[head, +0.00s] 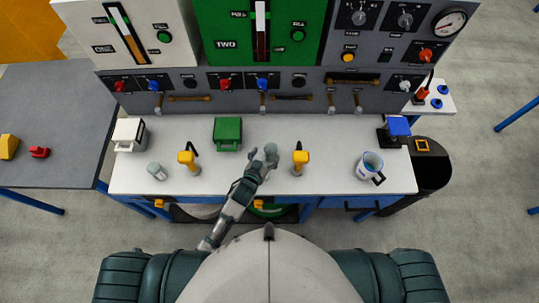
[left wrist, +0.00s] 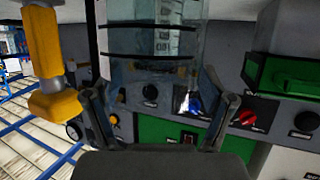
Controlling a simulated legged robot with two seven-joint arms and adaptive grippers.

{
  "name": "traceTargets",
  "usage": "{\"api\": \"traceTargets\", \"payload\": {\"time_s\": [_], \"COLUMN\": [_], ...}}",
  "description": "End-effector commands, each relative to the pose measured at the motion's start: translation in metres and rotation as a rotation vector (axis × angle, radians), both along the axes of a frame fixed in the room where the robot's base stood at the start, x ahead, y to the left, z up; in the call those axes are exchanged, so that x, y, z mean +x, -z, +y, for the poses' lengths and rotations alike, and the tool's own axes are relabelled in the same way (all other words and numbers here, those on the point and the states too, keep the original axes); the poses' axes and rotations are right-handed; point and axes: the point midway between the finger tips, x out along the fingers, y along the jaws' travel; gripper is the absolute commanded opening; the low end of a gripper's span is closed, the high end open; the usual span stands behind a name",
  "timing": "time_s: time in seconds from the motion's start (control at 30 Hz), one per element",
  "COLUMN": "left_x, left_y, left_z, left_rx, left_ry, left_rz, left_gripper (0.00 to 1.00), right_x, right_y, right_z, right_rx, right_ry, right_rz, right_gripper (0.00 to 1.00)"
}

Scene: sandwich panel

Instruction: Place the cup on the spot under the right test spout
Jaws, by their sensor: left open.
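A clear, grey-tinted cup (head: 271,152) with dark bands stands on the white counter, near the middle of the head view. In the left wrist view the cup (left wrist: 150,45) shows between and beyond the two fingers. My left gripper (head: 262,164) is open around or just in front of it; contact cannot be told. A similar pale cup (head: 157,171) stands at the counter's left. My right gripper is not in view.
A green box (head: 228,134), a white box (head: 129,135), a white-and-blue mug (head: 364,170) and a blue-topped device (head: 398,127) stand around. The counter between right tap and mug is clear.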

Motion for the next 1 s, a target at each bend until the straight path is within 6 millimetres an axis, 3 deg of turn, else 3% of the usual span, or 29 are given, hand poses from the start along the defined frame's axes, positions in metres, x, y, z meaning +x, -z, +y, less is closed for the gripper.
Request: {"api": "traceTargets", "payload": {"time_s": [0.23, 0.53, 0.8, 0.87, 1.0], "left_x": [0.033, 0.038, 0.038, 0.038, 0.038], "left_y": [0.009, 0.011, 0.011, 0.011, 0.011], "left_z": [-0.014, -0.014, -0.016, -0.016, -0.016], "left_rx": [-0.001, -0.003, -0.001, -0.001, -0.001], "left_ry": [0.0, 0.0, 0.0, 0.001, 0.001], "left_rz": [-0.002, -0.002, -0.002, -0.002, -0.002], "left_gripper": [0.82, 0.82, 0.15, 0.05, 0.05], "right_x": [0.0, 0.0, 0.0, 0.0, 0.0], "right_y": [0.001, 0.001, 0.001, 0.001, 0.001], "right_z": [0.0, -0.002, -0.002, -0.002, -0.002], "right_rx": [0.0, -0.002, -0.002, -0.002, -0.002], "right_ry": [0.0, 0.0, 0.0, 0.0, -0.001], "right_rz": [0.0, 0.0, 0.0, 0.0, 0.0], "right_gripper": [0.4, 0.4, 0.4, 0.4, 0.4]}}
